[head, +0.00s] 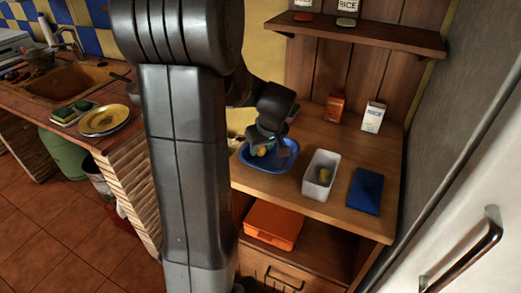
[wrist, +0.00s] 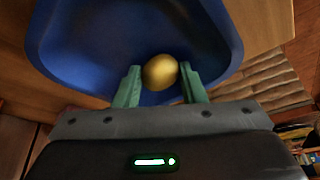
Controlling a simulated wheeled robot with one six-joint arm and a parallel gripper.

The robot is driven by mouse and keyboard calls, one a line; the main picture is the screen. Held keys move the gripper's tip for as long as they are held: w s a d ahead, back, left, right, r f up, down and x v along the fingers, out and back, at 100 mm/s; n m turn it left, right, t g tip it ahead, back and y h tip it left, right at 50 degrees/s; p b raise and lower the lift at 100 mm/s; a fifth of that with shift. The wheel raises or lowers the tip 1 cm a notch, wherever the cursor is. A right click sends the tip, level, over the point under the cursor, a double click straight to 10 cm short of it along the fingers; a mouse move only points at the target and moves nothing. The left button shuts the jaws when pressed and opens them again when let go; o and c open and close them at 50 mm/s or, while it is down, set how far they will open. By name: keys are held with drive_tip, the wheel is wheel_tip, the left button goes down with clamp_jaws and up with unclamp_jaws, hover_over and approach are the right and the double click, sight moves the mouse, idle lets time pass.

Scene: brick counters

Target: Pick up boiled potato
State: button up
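A round golden-yellow item that looks like the boiled potato (wrist: 160,72) lies at the blue tray in the wrist view, between my green fingertips. In the head view a small yellow piece of it (head: 262,151) shows beneath my dark gripper (head: 258,148), which reaches down over the blue tray (head: 287,164). In the wrist view my gripper (wrist: 160,76) has one finger on each side of the potato, very close to it. I cannot tell whether both fingers press on it. The tray's wall (wrist: 218,30) curves around beyond the fingers.
A white container (head: 311,187) with a yellowish item (head: 324,175) inside stands right of the tray. A dark blue folded item (head: 364,191) lies further right. An orange box (head: 335,106) and a white carton (head: 373,117) stand behind. A shelf (head: 360,34) hangs above.

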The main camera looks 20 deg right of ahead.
sight(262, 148)
drive_tip(key=shift+c, duration=0.7)
wheel_tip(262, 148, up, 10)
drive_tip(key=shift+r+p, duration=0.1)
drive_tip(key=shift+p, duration=0.3)
